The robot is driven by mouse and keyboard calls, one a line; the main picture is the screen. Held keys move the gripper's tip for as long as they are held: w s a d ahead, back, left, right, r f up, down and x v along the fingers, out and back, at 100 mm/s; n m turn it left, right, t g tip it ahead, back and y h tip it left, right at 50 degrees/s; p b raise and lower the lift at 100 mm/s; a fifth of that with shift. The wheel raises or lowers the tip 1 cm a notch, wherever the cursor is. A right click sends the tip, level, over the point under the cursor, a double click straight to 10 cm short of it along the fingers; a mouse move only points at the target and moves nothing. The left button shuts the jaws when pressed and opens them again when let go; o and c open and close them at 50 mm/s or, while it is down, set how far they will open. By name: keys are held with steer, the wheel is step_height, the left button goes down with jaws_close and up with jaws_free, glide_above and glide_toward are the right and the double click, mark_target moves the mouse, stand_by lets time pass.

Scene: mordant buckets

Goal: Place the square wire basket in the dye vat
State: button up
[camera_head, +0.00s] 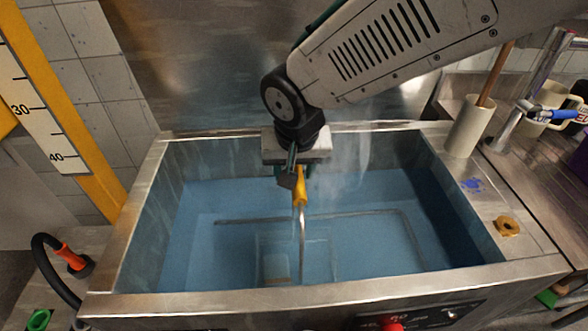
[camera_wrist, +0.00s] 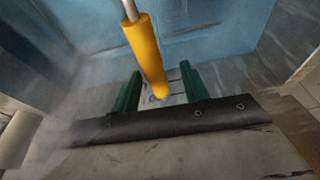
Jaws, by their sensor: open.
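The steel dye vat (camera_head: 300,304) holds blue liquid. The square wire basket (camera_head: 302,245) is in the vat, with its thin upright rod showing and its faint square frame under the liquid near the front middle. Whether it rests on the bottom is hard to tell. Its yellow grip (camera_head: 301,187) stands above the liquid. My gripper (camera_head: 294,180) is over the vat at the top of this grip. In the wrist view my gripper's green fingers (camera_wrist: 158,88) are apart, with the yellow grip (camera_wrist: 148,52) between them.
A beige cup with a wooden stick (camera_head: 468,128), a tap and a mug (camera_head: 548,117) stand right of the vat. A brass ring (camera_head: 508,226) lies on its right rim. A black hose with an orange part (camera_head: 72,256) is at left. Haze hangs above the liquid.

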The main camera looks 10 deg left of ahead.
steer(key=v, duration=1.2)
steer(key=shift+r, duration=0.4)
steer(key=d+r, duration=0.1)
steer(key=d, duration=1.1)
steer(key=s+d+f+m, duration=0.1)
steer(key=s+d, duration=0.3)
steer(key=d, duration=0.3)
steer(key=s+d+f+m+g, duration=0.1)
steer(key=s+d, duration=0.3)
steer(key=d, duration=0.3)
steer(key=s+d+f+h, duration=0.1)
steer(key=s+d, duration=0.3)
steer(key=d, duration=0.3)
steer(key=shift+s+d+m+g, duration=0.2)
steer(key=shift+s+m+g, duration=0.1)
steer(key=shift+m, duration=0.1)
